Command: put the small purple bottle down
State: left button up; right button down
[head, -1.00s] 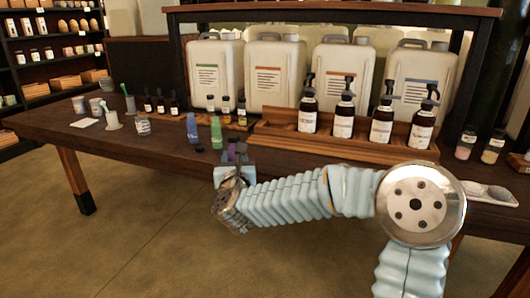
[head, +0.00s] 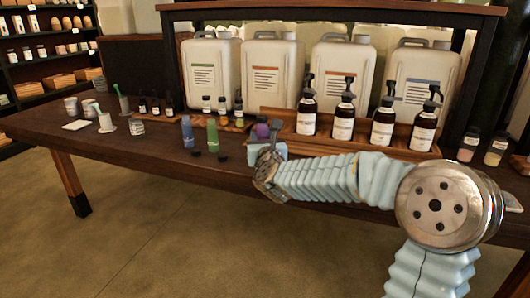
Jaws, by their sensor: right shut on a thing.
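The small purple bottle (head: 262,130) has a dark cap and looks about upright. My right gripper (head: 266,141) is shut on it, near the left end of the wooden tray. The gripper hides the bottle's lower part, so I cannot tell whether it touches the table. A blue bottle (head: 187,131) and a green bottle (head: 213,134) stand on the table to the left. My left gripper is not in view.
The wooden tray (head: 400,151) holds several dark pump bottles. Small dark round pieces (head: 223,155) lie near the table's (head: 150,160) front edge. Large white jugs (head: 275,75) stand behind. Small jars and brown bottles stand at the left.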

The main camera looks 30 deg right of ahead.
jog(key=shift+w+d+f, duration=0.1)
jog(key=shift+d+f, duration=0.15)
jog(key=shift+f, duration=0.05)
jog(key=shift+w+d+f, duration=0.1)
jog(key=shift+d+f, duration=0.05)
jog(key=shift+f, duration=0.8)
jog(key=shift+d+f, duration=0.1)
jog(key=shift+f, duration=0.8)
jog(key=shift+f+b, duration=0.15)
jog(key=shift+b, duration=0.15)
jog(key=c, duration=0.6)
grip_release()
jog(key=shift+c, duration=0.2)
